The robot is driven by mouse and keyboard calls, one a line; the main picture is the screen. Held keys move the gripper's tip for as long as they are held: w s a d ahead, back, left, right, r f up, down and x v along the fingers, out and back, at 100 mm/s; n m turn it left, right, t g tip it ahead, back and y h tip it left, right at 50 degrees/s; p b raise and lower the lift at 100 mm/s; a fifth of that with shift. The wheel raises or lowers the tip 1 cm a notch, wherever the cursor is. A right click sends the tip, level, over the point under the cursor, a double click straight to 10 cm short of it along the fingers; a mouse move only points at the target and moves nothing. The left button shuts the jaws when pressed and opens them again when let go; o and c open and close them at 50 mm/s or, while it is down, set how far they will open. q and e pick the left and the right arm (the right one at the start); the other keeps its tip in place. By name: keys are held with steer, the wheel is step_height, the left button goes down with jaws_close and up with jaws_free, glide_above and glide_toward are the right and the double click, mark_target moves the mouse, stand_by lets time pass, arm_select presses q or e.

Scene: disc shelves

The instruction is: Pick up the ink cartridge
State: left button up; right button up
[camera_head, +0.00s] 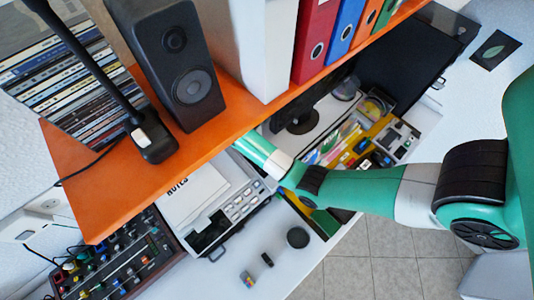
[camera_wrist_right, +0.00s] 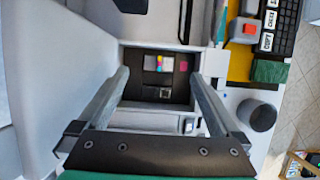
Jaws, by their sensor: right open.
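In the right wrist view, my right gripper (camera_wrist_right: 158,76) is open, with its two fingers wide apart. My left gripper is not in view.
The orange shelf (camera_head: 150,190) carries a black speaker (camera_head: 170,60), a lamp base and binders. On the desk are an open case (camera_head: 250,222), a mixer-like box (camera_head: 125,262), a small black item (camera_head: 267,259) and a round dark thing (camera_head: 297,237). The front desk strip has free room.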

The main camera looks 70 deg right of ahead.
steer(key=b+x, duration=0.2)
steer(key=x, duration=0.5)
steer(key=shift+f, duration=0.45)
steer(key=c, duration=1.4)
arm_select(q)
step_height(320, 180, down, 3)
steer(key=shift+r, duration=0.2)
arm_select(e)
steer(key=shift+r, duration=0.1)
